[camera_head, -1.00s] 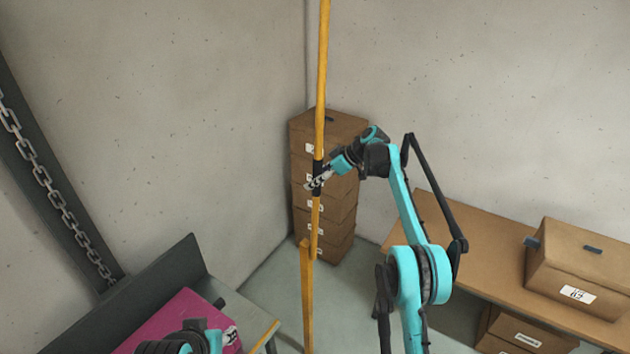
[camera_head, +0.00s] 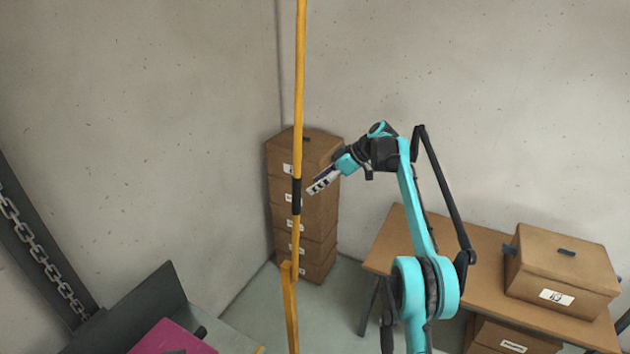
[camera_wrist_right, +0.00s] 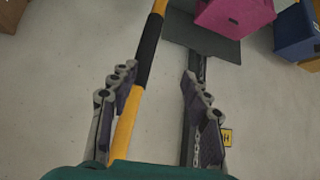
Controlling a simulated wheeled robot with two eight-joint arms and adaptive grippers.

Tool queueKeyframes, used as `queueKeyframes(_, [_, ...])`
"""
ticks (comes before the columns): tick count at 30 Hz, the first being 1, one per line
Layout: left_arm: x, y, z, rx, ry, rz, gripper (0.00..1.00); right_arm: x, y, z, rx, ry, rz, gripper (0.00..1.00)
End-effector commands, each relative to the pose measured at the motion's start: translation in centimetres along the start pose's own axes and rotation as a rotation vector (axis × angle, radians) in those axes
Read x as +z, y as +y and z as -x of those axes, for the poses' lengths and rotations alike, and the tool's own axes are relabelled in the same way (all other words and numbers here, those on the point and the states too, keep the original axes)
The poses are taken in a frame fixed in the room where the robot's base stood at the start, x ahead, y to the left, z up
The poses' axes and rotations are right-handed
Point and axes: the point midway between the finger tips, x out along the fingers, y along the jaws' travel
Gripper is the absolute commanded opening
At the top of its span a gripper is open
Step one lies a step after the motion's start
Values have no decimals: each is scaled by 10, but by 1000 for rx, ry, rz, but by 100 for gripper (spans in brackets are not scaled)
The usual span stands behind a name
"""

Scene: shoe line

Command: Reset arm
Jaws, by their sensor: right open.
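My right gripper (camera_head: 320,184) is on the turquoise right arm in the head view, in front of the box stack. It is open. In the right wrist view its two fingers (camera_wrist_right: 160,110) stand wide apart with nothing gripped between them. A yellow pole (camera_head: 299,90) with a black grip band (camera_head: 296,197) stands upright just left of the gripper in the head view, with a small gap between them. In the right wrist view the pole (camera_wrist_right: 126,125) runs close beside the left finger. My left gripper does not show in the head view.
A stack of brown boxes (camera_head: 304,215) stands in the corner behind the pole. A brown table (camera_head: 470,250) at right carries a brown box (camera_head: 560,270), with more boxes below. A magenta box (camera_head: 172,338) is at lower left, near a chain (camera_head: 45,255).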

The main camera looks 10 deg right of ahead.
Motion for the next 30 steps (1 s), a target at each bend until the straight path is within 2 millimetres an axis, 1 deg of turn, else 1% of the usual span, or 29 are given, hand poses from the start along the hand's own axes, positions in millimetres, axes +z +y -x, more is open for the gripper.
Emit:
queueKeyframes(2, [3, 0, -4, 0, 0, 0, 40, 2, -3, -1, 4, -6, -10, 48])
queueKeyframes(4, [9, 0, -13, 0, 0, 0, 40, 6, -8, -3, 15, -21, -34, 48])
queueKeyframes(7, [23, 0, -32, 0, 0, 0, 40, 17, -24, -6, 47, -57, -98, 48])
queueKeyframes(11, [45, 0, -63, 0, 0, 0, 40, 43, -58, -8, 115, -115, -211, 48])
queueKeyframes(14, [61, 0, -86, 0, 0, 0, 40, 67, -90, -11, 175, -153, -297, 48])
queueKeyframes(15, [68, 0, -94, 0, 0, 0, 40, 79, -104, -13, 199, -166, -331, 48])
queueKeyframes(17, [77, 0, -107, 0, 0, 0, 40, 98, -125, -16, 238, -182, -380, 48])
queueKeyframes(18, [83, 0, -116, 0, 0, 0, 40, 112, -140, -18, 266, -191, -411, 48])
queueKeyframes(20, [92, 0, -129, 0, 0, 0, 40, 134, -163, -22, 306, -203, -457, 48])
queueKeyframes(21, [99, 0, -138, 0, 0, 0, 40, 150, -179, -26, 335, -209, -486, 48])
queueKeyframes(23, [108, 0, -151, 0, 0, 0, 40, 176, -202, -32, 377, -215, -530, 48])
queueKeyframes(24, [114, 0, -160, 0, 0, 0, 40, 195, -218, -37, 406, -218, -559, 48])
queueKeyframes(26, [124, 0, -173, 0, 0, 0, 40, 224, -242, -46, 450, -219, -600, 48])
queueKeyframes(27, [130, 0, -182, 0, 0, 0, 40, 245, -257, -52, 478, -218, -626, 48])
queueKeyframes(29, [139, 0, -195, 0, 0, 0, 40, 277, -280, -63, 523, -214, -665, 48])
queueKeyframes(30, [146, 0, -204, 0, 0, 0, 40, 300, -295, -71, 552, -209, -689, 48])
